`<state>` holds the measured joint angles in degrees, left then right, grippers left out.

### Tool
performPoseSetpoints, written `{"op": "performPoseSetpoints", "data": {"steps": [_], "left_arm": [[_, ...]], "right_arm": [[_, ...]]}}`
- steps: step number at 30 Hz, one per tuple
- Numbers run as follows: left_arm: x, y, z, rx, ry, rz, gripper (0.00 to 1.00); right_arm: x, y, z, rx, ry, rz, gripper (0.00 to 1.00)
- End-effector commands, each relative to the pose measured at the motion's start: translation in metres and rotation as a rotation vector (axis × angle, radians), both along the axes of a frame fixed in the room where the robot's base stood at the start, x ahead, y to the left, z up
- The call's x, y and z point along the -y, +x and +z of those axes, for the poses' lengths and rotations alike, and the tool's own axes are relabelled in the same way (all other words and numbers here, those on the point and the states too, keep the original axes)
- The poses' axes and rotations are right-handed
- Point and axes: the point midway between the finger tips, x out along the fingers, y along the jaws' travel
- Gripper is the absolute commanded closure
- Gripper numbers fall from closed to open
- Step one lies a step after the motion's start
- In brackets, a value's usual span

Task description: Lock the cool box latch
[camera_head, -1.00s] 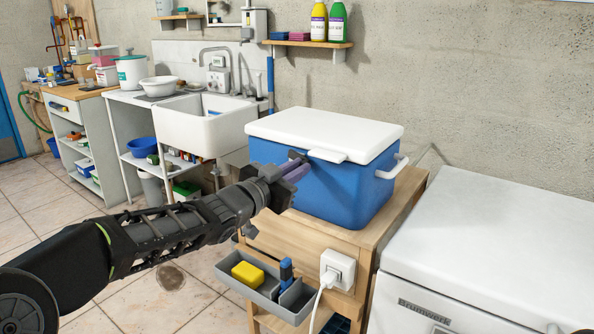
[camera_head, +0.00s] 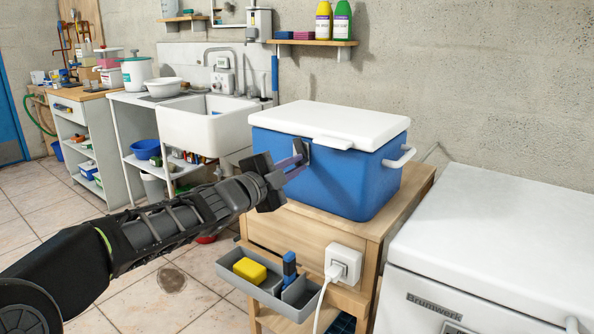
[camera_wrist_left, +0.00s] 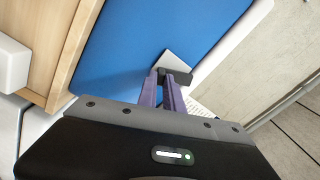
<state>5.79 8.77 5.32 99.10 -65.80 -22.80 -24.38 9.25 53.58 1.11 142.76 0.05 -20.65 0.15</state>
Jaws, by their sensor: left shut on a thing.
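The cool box (camera_head: 325,186) is blue with a white lid (camera_head: 335,122), which lies closed on top. A small grey latch (camera_head: 303,151) is on its front, just below the lid's front edge. My left gripper (camera_head: 297,161) reaches in from the left, its purple fingers at the latch. In the left wrist view the latch (camera_wrist_left: 176,65) shows as a pale plate with a dark part at the fingertips (camera_wrist_left: 171,78). The fingers are shut on that dark part. Whether the latch is fully engaged I cannot tell. My right gripper is out of view.
The box stands on a wooden cabinet (camera_head: 375,240). A grey tray (camera_head: 235,272) with a yellow sponge (camera_head: 250,270) and a white socket with a plug (camera_head: 343,264) are on its front. A white chest freezer (camera_head: 500,235) stands at right, a sink (camera_head: 205,125) behind left.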

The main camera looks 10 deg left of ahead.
Motion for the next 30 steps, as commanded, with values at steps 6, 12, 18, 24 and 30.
{"op": "performPoseSetpoints", "data": {"steps": [6,12,18,24,30], "left_arm": [[-0.006,0.003,-0.005,0.071,0.181,0.000,1.00],[-0.010,0.004,-0.006,0.121,0.308,-0.002,1.00],[-0.013,0.005,-0.006,0.149,0.380,-0.001,1.00],[-0.014,0.006,-0.006,0.158,0.405,-0.001,1.00],[-0.014,0.006,-0.006,0.158,0.406,-0.001,1.00]], "right_arm": [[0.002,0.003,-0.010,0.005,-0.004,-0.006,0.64],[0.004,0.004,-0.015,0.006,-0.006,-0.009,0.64],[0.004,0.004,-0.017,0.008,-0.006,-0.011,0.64],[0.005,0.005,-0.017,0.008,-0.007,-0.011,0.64],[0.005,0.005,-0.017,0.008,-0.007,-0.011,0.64]]}}
